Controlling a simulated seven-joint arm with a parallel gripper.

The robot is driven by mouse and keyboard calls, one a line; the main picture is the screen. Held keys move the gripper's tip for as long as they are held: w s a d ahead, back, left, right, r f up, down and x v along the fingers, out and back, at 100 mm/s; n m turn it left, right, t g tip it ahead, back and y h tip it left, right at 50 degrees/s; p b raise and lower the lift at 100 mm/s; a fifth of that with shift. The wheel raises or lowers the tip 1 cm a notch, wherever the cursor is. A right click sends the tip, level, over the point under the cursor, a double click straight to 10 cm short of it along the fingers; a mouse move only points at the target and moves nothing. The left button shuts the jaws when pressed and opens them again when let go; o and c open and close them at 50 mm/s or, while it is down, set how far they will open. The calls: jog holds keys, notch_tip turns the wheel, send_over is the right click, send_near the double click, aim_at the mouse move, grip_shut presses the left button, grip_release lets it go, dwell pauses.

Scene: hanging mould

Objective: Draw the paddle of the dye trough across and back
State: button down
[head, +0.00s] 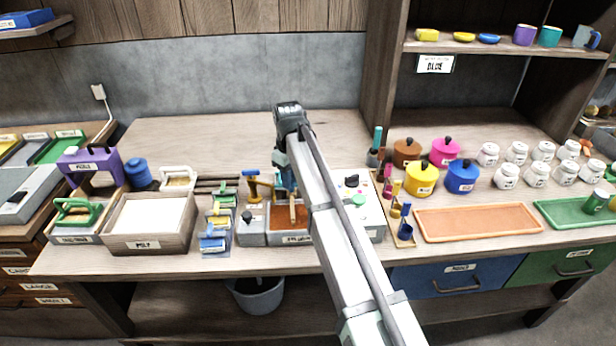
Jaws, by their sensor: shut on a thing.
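The dye trough (297,239) is a grey box with reddish-brown dye in it, near the front edge of the bench. The paddle (292,212) is a thin tan piece standing in the trough. My gripper (288,189) reaches down over the trough from my wrist and is shut on the paddle's upper part. My own arm crosses in front of the trough's right side and hides it, along with part of the grip. Contact between the paddle and the trough walls cannot be made out.
A grey unit (252,238) with a yellow-and-blue tap-like piece stands against the trough's left. Stacked coloured tools (213,238) and a pulp-coloured vat (148,242) lie further left. Small pots, jars and an orange tray (478,237) fill the right. The bench behind is mostly clear.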

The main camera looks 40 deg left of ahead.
jog(key=shift+s+a, duration=0.35)
jog(key=c, duration=1.1)
grip_release()
jog(key=shift+s+a, duration=0.1)
jog(key=shift+c, duration=0.2)
jog(key=o, duration=0.3)
notch_tip(320, 180, up, 14)
jog(key=shift+f, duration=0.1)
